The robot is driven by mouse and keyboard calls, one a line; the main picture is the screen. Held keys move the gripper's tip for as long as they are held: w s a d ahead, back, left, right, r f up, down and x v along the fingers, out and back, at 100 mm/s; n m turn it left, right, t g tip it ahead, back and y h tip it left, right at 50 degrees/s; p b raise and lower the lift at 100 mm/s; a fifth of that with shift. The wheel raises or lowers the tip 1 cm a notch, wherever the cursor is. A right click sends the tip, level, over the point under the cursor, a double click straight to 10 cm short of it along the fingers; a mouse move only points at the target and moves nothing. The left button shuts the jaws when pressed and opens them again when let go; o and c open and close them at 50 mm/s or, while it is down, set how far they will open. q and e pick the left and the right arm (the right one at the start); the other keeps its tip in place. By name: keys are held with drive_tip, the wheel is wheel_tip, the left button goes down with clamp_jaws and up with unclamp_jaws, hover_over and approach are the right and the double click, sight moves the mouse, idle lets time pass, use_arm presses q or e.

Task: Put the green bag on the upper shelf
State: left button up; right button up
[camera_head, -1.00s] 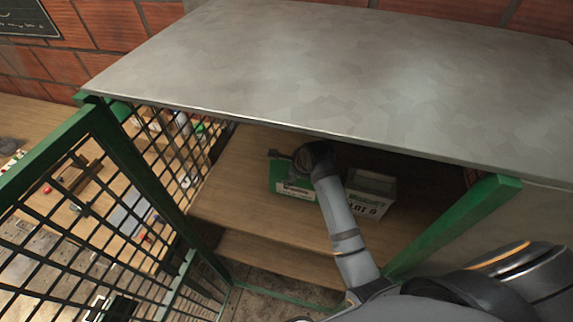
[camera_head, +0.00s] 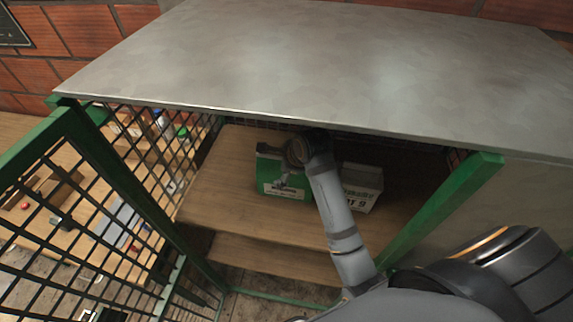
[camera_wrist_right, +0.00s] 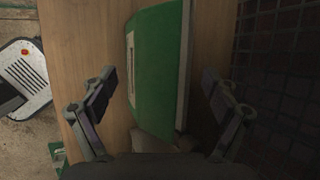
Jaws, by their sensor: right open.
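The green bag (camera_head: 270,172) with a white label stands on the upper of two visible wooden boards (camera_head: 222,175) inside the cage, under the grey metal top. In the right wrist view the bag (camera_wrist_right: 156,70) lies between the two spread fingers of my right gripper (camera_wrist_right: 160,78), with a gap on each side. The gripper is open. My left gripper is not in view.
A pale box with dark lettering (camera_head: 362,187) stands right of my right forearm on the same board. The grey top (camera_head: 320,60) overhangs the boards. Green posts (camera_head: 440,210) and a mesh gate (camera_head: 120,165) flank the opening. A lower board (camera_head: 265,258) sits beneath.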

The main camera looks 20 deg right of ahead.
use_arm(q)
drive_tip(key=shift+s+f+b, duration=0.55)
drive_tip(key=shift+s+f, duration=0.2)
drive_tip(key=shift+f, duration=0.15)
use_arm(e)
drive_tip(key=v, duration=0.6)
drive_tip(key=shift+s+r, duration=0.15)
drive_tip(key=shift+r, duration=0.1)
